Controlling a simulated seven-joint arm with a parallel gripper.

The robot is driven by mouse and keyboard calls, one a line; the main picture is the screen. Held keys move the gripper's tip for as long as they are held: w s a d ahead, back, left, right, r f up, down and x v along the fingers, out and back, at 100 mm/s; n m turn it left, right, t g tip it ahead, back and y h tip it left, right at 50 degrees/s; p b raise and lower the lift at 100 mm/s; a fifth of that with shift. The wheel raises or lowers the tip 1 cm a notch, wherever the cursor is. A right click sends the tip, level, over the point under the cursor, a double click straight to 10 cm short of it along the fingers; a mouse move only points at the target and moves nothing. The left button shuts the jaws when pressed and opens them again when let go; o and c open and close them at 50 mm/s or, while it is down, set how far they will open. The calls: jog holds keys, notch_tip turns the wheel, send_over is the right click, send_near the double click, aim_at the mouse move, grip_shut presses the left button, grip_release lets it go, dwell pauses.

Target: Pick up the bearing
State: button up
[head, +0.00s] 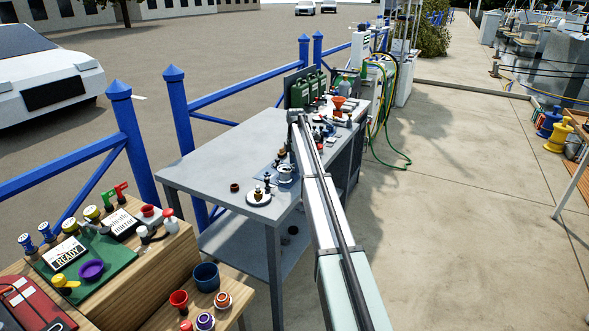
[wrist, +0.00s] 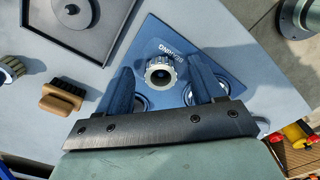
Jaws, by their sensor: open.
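The bearing (wrist: 160,74) looks like a silver ring with a dark centre. It sits on a blue mat (wrist: 150,38) printed "BEARING", in the middle of the wrist view. My gripper (wrist: 161,66) is open, with one dark blue finger on each side of the bearing and visible gaps between. Light ring shapes on the mat are partly hidden behind the fingers. In the head view the blue mat (head: 262,165) lies on the grey workbench. My arm covers the gripper there, and the height of the fingers over the mat is unclear.
A wooden brush (wrist: 65,101) and a round-bristled brush (wrist: 12,68) lie left of the mat.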

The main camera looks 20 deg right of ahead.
jog(key=c, duration=1.1)
notch_tip(320, 180, up, 10)
jog(key=shift+f, duration=0.1)
dwell(0.4)
jog(key=shift+r, duration=0.25)
jog(key=shift+r, duration=1.3)
